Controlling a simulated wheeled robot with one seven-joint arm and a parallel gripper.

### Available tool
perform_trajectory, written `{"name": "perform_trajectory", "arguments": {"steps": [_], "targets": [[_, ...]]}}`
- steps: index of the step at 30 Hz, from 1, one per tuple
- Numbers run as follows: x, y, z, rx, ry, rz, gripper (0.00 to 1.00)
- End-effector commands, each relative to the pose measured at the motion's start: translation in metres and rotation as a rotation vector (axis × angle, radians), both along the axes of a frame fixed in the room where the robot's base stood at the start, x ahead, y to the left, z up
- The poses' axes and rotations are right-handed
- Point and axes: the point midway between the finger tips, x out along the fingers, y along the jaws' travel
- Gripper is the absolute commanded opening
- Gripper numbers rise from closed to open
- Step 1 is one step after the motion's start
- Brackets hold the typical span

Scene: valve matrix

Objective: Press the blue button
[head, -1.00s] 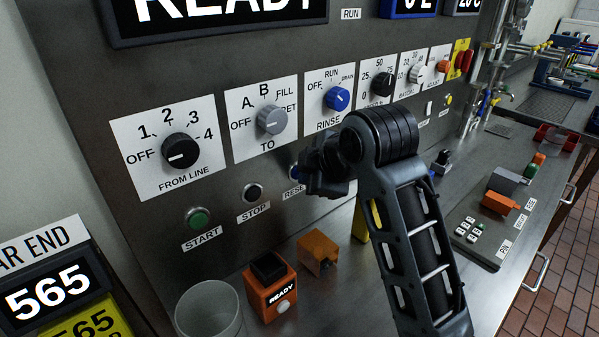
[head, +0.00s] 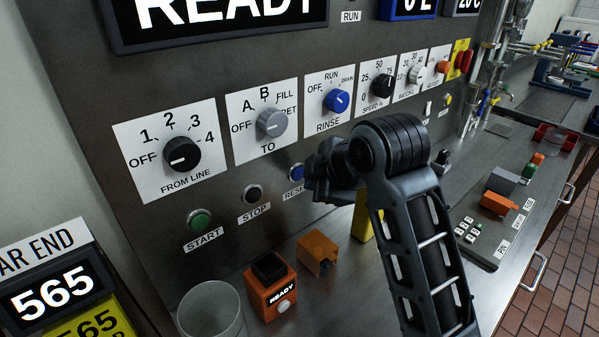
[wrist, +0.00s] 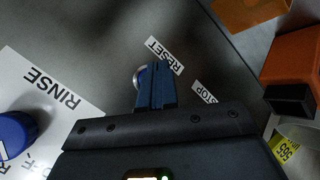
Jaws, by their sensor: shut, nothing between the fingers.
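The blue button (head: 296,173), labelled RESET, is on the grey panel to the right of the STOP button in the head view. It is clear of my gripper's outline at its left, with part of its label covered. My gripper (head: 317,184) is close in front of the panel, just right of the button. In the wrist view its shut, empty fingers (wrist: 156,85) point at the panel beside the RESET label. They hide most of the button, and only its silver rim (wrist: 138,77) shows at their left. I cannot tell whether they touch it.
The green START button (head: 200,220) and black STOP button (head: 253,194) are to the left. The blue RINSE knob (head: 337,100) is above. An orange READY box (head: 270,290), an orange block (head: 318,252) and a clear beaker (head: 210,312) stand on the bench below.

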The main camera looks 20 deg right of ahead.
Motion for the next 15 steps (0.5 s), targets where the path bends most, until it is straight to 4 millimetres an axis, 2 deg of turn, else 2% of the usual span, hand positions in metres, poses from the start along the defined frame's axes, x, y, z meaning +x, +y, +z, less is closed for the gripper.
{"name": "perform_trajectory", "arguments": {"steps": [7,15], "targets": [[-0.002,-0.001,0.0,0.001,0.0,-0.001,0.0],[-0.024,-0.008,0.001,0.001,0.0,-0.001,0.0]]}}
